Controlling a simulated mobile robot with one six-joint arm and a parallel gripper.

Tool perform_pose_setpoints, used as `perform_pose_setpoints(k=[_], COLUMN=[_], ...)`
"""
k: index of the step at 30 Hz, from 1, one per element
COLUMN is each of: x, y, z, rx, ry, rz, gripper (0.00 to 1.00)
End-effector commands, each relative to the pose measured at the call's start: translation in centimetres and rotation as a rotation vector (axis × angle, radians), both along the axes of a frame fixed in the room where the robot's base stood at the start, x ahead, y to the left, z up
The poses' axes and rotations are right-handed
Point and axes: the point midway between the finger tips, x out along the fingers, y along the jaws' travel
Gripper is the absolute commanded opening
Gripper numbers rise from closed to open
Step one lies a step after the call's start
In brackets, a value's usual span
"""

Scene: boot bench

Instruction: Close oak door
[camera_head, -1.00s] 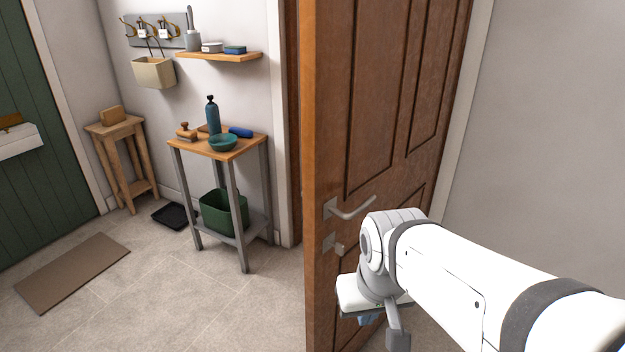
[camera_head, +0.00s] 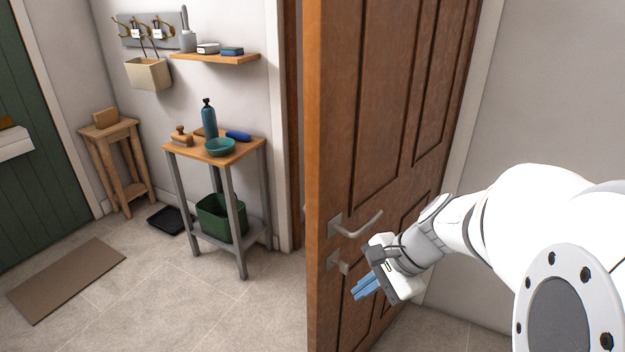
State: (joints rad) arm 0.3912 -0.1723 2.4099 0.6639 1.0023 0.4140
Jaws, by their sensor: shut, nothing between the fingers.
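The oak door (camera_head: 390,110) is a brown panelled door standing ajar, its free edge turned toward me and its panelled face to the right. A metal lever handle (camera_head: 357,226) sits on that face, with a small lock fitting (camera_head: 337,263) below it. My gripper (camera_head: 364,288) is shut and empty, its blue fingers in front of the lower door face, below and right of the handle. I cannot tell whether the fingers touch the door.
A small oak-topped table (camera_head: 215,150) with a bottle, brushes and a bowl stands left of the door, a green bin (camera_head: 221,218) on its lower shelf. A brown mat (camera_head: 67,280) lies at left. The floor (camera_head: 210,305) between is clear.

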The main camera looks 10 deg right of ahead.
Motion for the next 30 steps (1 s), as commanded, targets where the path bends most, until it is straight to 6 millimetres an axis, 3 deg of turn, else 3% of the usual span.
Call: perform_pose_setpoints(k=[3, 6, 9, 13, 17, 30], x=[3.7, 6.2, 7.7, 8.7, 9.5, 15.2], y=[-3.4, -6.5, -9.3, -11.3, -11.2, -6.2], z=[0.5, 0.9, 1.2, 1.4, 1.0, -3.4], rx=[0.277, 0.475, 0.623, 0.725, 0.748, 0.743], ry=[0.091, 0.134, 0.16, 0.17, 0.175, 0.178], rz=[-0.415, -0.681, -0.863, -0.98, -1.002, -0.995], gripper=[0.0, 0.0, 0.0, 0.0, 0.0, 0.0])
